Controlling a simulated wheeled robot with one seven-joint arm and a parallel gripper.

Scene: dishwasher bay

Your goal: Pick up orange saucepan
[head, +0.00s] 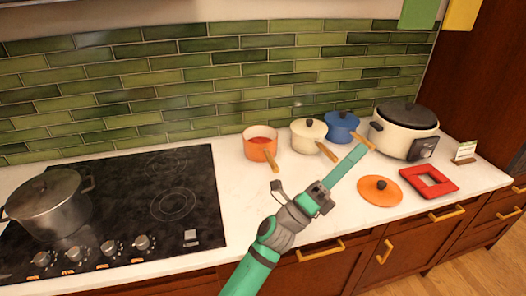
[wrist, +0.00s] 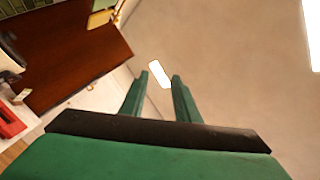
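The orange saucepan (head: 258,151) stands upright and without a lid on the white counter, against the green tile wall. Its wooden handle points toward the front, slightly right. An orange lid (head: 372,196) with a dark knob lies flat on the counter farther right. My gripper (head: 358,151) is raised over the counter, to the right of the saucepan and apart from it, pointing up and right. In the wrist view its two fingers (wrist: 157,78) stand apart with nothing between them. The saucepan does not show in the wrist view.
A cream pot (head: 308,138) and a blue pot (head: 341,127) stand right of the saucepan. A slow cooker (head: 405,139) and a red frame (head: 428,181) are farther right. A metal pot (head: 45,210) sits on the black cooktop (head: 130,215). Counter in front of the saucepan is clear.

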